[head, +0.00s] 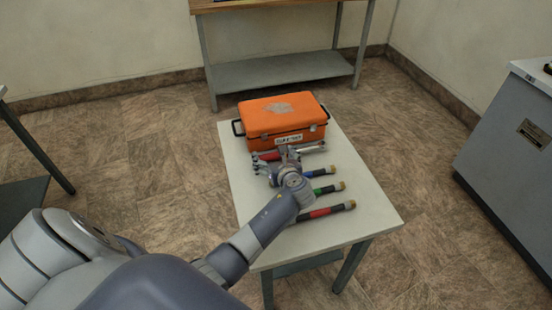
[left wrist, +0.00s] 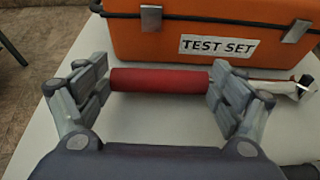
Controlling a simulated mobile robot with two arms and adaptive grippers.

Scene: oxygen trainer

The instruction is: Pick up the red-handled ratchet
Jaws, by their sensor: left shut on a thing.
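The red-handled ratchet (left wrist: 162,80) lies across the left wrist view, in front of the orange case. Its red handle spans the space between the fingers, and a silver part (left wrist: 285,86) extends past the right finger. In the head view its red grip (head: 268,156) shows left of the fingers. My left gripper (left wrist: 160,84) is shut on the ratchet, with a finger at each end of the red handle. In the head view my left gripper (head: 285,156) is over the table just in front of the case. I cannot tell whether the ratchet touches the table. My right gripper is in neither view.
The orange case (head: 284,122), labelled TEST SET, stands at the back of the white table (head: 362,210). Blue (head: 318,173), green (head: 327,188) and red-banded (head: 322,212) tools lie in front. The table's right front is clear. A grey cabinet (head: 510,150) stands to the right.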

